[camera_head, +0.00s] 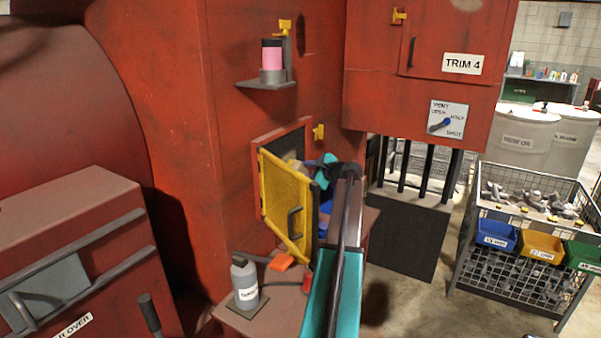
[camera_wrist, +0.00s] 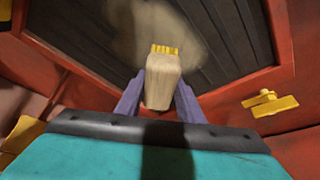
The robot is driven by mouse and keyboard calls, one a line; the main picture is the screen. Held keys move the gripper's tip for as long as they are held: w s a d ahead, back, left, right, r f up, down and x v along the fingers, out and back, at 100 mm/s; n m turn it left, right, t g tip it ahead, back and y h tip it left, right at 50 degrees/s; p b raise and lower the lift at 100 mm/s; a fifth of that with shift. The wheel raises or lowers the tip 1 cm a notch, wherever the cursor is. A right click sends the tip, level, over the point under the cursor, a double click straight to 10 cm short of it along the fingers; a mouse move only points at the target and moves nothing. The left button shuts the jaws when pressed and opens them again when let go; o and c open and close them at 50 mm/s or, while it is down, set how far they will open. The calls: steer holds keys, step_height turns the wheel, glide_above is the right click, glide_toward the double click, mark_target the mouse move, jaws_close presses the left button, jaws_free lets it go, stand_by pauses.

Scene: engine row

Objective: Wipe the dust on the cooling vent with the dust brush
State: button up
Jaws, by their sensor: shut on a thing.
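My gripper (camera_wrist: 160,98) is shut on the dust brush (camera_wrist: 161,70), which has a pale wooden body and yellow bristles pointing ahead. The cooling vent (camera_wrist: 235,40) is a dark slatted panel in a red frame, directly ahead of the brush. A tan dust patch (camera_wrist: 190,45) lies on it around the bristles. I cannot tell whether the bristles touch the slats. In the head view my gripper (camera_head: 322,168) reaches behind the open yellow mesh door (camera_head: 284,205) to the vent (camera_head: 288,147), mostly hidden by the door and my arm.
A yellow latch (camera_wrist: 270,103) sits right of the vent frame. A grey bottle (camera_head: 245,282), an orange item (camera_head: 281,262) and a red can (camera_head: 307,282) stand on the ledge below the door. A shelf (camera_head: 265,85) with a pink container is above. A parts cage (camera_head: 520,240) stands right.

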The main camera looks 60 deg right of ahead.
steer(key=shift+s+d, duration=0.1)
steer(key=shift+d, duration=1.85)
steer(key=shift+r, duration=0.1)
steer(key=shift+r+p, duration=0.4)
steer(key=shift+r, duration=0.35)
steer(key=shift+a, duration=0.15)
steer(key=shift+a, duration=1.8)
steer(key=shift+a, duration=0.15)
steer(key=shift+w+a+p, duration=0.15)
steer(key=shift+a, duration=0.75)
steer(key=shift+w+a+p, duration=0.1)
steer(key=shift+a+p, duration=0.05)
steer(key=shift+a, duration=0.75)
steer(key=shift+a, duration=0.1)
